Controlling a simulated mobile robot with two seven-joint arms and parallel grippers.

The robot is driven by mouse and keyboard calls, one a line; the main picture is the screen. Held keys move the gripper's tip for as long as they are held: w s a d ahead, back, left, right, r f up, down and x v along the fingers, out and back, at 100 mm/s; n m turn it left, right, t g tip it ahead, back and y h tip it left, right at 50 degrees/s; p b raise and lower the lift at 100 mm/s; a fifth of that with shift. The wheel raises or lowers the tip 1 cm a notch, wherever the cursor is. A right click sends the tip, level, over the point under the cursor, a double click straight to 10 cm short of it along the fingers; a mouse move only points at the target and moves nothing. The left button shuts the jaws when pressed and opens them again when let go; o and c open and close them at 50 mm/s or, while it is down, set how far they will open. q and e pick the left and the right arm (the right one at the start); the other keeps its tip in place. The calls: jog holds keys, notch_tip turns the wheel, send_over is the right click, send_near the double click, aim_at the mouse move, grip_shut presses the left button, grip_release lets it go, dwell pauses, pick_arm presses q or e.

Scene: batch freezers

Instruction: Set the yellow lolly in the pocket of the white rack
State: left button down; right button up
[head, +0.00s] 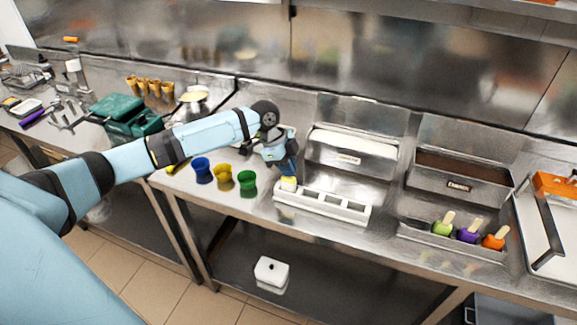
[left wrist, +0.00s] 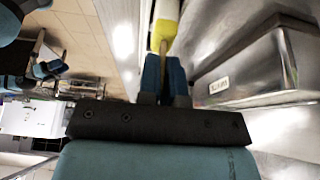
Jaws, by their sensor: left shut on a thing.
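The yellow lolly (head: 288,184) is at the left end of the white rack (head: 345,214), at its end pocket; I cannot tell how deep it sits there. My left gripper (head: 287,171) is shut on the lolly's stick from above. In the left wrist view the lolly (left wrist: 163,36) shows just beyond the two blue fingertips (left wrist: 164,62), with a pale shape past it. The rack's other pockets look empty. My right gripper is not in view.
Blue (head: 202,170), yellow (head: 223,177) and green (head: 247,183) cups stand left of the rack. A lidded steel bin (head: 347,160) stands behind it. Green, purple and orange lollies stand in a steel holder (head: 440,240) to the right. A green machine (head: 125,115) stands far left.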

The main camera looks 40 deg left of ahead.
pick_arm(q)
jog(key=shift+f, duration=0.55)
dwell(0.8)
jog(key=shift+f+p, duration=0.25)
jog(key=shift+p, duration=0.1)
dwell(0.4)
jog(key=c, duration=1.2)
grip_release()
jog(key=b+v, duration=0.1)
jog(key=v, duration=1.3)
jog(key=shift+w+b, duration=0.1)
jog(key=shift+b, duration=0.25)
jog(key=shift+d+f, duration=0.1)
jog(key=shift+f, duration=0.05)
